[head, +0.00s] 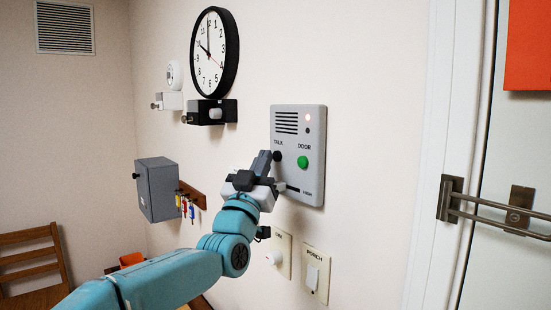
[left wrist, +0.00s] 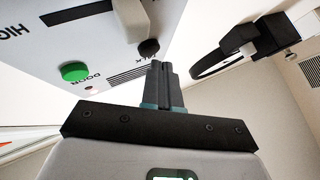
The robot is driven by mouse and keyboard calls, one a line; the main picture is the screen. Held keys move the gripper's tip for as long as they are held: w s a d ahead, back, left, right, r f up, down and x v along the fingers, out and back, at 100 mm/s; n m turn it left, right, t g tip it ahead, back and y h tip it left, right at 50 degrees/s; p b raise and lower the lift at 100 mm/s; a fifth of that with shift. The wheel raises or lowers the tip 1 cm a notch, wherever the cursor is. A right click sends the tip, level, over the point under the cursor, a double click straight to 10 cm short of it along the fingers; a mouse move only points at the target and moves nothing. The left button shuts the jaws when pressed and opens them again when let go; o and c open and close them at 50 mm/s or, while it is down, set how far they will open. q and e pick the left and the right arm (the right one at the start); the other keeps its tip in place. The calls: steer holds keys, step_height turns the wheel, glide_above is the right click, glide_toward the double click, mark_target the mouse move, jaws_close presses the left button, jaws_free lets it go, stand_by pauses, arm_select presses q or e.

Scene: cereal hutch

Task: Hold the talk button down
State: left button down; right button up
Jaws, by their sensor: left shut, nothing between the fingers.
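A grey intercom panel (head: 312,175) is mounted on the wall, with a speaker grille at its upper left and a small lit reddish light at its upper right. The black talk button (head: 277,156) sits under the word TALK, left of the green door button (head: 303,162). My left gripper (head: 264,156) is shut and empty, its fingertips just left of the talk button. In the left wrist view the closed fingertips (left wrist: 160,66) are close to the black talk button (left wrist: 149,48). I cannot tell whether they touch it. My right gripper is not in view.
A slider marked HIGH (head: 299,190) is low on the panel, partly behind my gripper. Below are a knob plate (head: 284,242) and a PORCH switch (head: 313,277). A clock (head: 214,52) and black bracket (head: 226,111) are upper left. A grey key box (head: 158,188) is left.

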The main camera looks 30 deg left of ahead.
arm_select(q)
steer(key=shift+w+d, duration=0.2)
steer(key=shift+w, duration=0.25)
stand_by(0.6)
stand_by(1.8)
steer(key=shift+s+a+b, duration=0.3)
steer(key=shift+s+b, duration=0.45)
steer(key=shift+b, duration=0.1)
steer(key=s+b, duration=0.1)
steer(key=s+a+b, duration=0.1)
steer(key=s, duration=0.1)
steer(key=s+a+b, duration=0.1)
steer(key=b, duration=0.1)
steer(key=shift+s, duration=0.3)
